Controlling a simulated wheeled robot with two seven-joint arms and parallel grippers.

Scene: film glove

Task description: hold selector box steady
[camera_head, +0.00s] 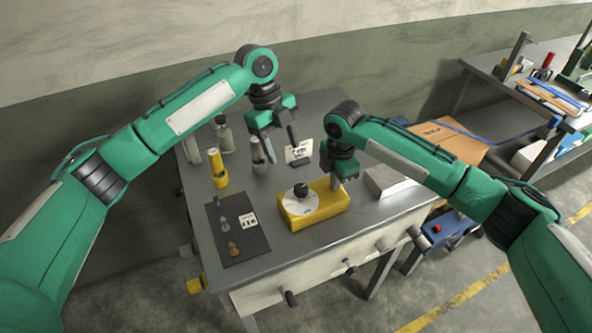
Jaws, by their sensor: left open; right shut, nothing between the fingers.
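The selector box (325,210) is a yellow box on the grey metal table, with a white round dial and a black knob (301,190) on its top. My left gripper (283,160) is open and points down above the table, behind and left of the box, apart from it. My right gripper (337,184) is shut and empty, its fingertips at the back right end of the box. I cannot tell whether the fingertips touch the box.
A dark mat (237,252) with small fittings and a printed label lies left of the box. A yellow cylinder (217,168) and grey bottles stand behind it. A white printed card (299,152) stands behind the box. A grey block (388,181) sits to the right.

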